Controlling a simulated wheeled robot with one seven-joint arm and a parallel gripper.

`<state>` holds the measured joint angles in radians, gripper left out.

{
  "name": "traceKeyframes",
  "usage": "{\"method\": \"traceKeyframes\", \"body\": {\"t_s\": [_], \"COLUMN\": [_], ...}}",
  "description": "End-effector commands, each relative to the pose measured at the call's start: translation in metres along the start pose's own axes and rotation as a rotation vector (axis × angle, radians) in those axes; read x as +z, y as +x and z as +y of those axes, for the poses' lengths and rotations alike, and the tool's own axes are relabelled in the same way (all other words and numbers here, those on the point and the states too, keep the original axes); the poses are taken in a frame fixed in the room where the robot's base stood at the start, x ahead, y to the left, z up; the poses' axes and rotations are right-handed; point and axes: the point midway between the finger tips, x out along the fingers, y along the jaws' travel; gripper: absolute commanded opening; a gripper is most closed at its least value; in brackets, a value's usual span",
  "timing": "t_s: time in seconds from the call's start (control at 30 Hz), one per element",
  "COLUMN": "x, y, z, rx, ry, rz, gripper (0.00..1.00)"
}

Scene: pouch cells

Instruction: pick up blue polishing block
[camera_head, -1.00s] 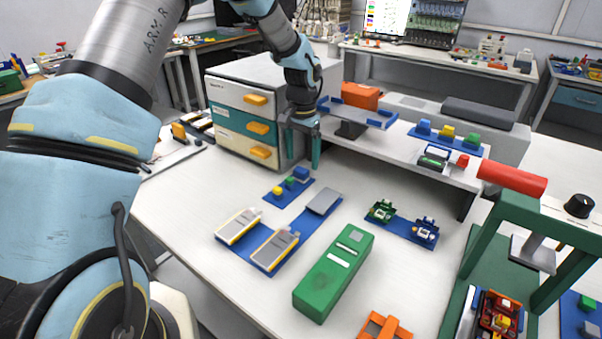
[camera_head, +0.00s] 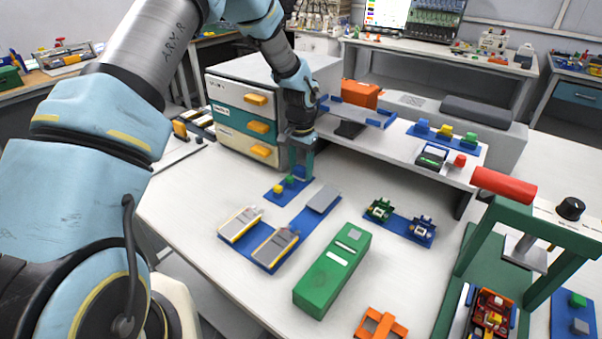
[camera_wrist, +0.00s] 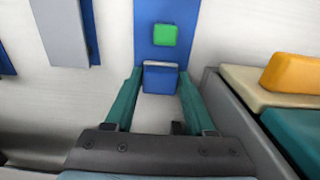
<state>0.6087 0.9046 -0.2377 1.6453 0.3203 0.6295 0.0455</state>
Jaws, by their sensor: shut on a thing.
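The blue polishing block (camera_wrist: 160,79) sits between the fingertips of my gripper (camera_wrist: 159,73) in the wrist view, at the near end of a blue strip (camera_wrist: 164,12). In the head view my gripper (camera_head: 302,170) points down at the strip's far end (camera_head: 275,197), in front of the drawers, and mostly hides the block. My gripper is shut on the blue block. A green block (camera_wrist: 164,35) sits on the strip just beyond it. The green block (camera_head: 290,181) and a yellow block (camera_head: 278,189) also show in the head view.
The drawer unit (camera_head: 240,115) with orange handles stands close beside my gripper. A blue tray with grey pouch cells (camera_head: 272,243), a green box (camera_head: 333,270) and a raised shelf (camera_head: 405,145) stand nearby. Bare white table (camera_head: 190,205) lies at the left.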

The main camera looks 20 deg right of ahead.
Motion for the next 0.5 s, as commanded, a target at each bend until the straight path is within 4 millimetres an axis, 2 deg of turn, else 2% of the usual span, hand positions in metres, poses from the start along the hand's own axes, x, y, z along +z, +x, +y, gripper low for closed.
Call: {"method": "traceKeyframes", "body": {"t_s": [0.07, 0.4, 0.5], "x": [0.0, 0.0, -0.0001], "y": [-0.0001, -0.0002, -0.0003], "z": [0.0, 0.0, -0.0001], "rx": [0.0, 0.0, 0.0], "ry": [0.0, 0.0, 0.0], "rz": [0.0, 0.0, 0.0], "gripper": [0.41, 0.02, 0.0]}}
